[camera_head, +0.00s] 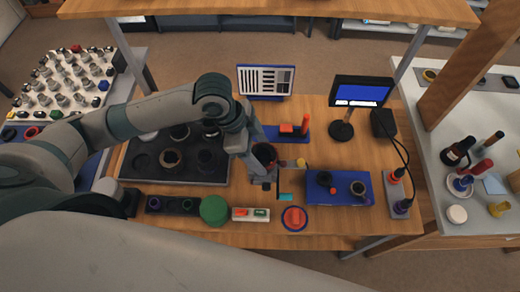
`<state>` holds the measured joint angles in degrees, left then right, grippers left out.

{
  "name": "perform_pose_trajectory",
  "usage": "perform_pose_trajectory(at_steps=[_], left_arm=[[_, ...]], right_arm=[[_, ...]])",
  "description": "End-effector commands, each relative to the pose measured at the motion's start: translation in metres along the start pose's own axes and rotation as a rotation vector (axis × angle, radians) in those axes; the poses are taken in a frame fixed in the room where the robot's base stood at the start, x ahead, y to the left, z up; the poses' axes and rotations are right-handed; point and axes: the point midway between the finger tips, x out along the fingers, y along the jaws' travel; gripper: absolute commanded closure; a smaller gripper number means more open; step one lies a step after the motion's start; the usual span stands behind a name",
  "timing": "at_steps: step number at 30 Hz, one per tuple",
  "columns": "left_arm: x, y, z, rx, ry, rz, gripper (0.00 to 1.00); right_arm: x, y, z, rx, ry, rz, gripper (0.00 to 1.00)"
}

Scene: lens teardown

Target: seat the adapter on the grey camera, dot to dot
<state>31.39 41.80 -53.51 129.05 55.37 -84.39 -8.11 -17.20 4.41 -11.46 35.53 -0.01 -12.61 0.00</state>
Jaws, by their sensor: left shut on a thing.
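My left gripper (267,182) is over the middle of the wooden table, pointing down and shut on a small dark part that its own fingers mostly hide. I cannot tell for sure whether this part is the adapter. A dark round piece with a reddish inside (264,153) shows right by the gripper. A small dark and grey round item (358,187), possibly the grey camera, sits on the blue mat (345,200) to the gripper's right, apart from it. No alignment dots can be made out. My right gripper is not in view.
A dark tray (150,178) with round parts lies left of the gripper. A green disc (214,210), a red knob on a blue disc (294,218) and a white switch box (251,214) line the front edge. A small monitor (361,92) stands behind the blue mat.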

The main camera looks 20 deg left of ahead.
Motion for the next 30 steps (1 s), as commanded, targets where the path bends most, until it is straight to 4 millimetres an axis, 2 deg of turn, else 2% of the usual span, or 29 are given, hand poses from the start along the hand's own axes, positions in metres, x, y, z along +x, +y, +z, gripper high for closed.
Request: perform_pose_trajectory(at_steps=[30], left_arm=[[0.0057,-0.0001,0.0024,0.0,0.0,-0.001,0.61]], right_arm=[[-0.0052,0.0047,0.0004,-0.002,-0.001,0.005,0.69]])
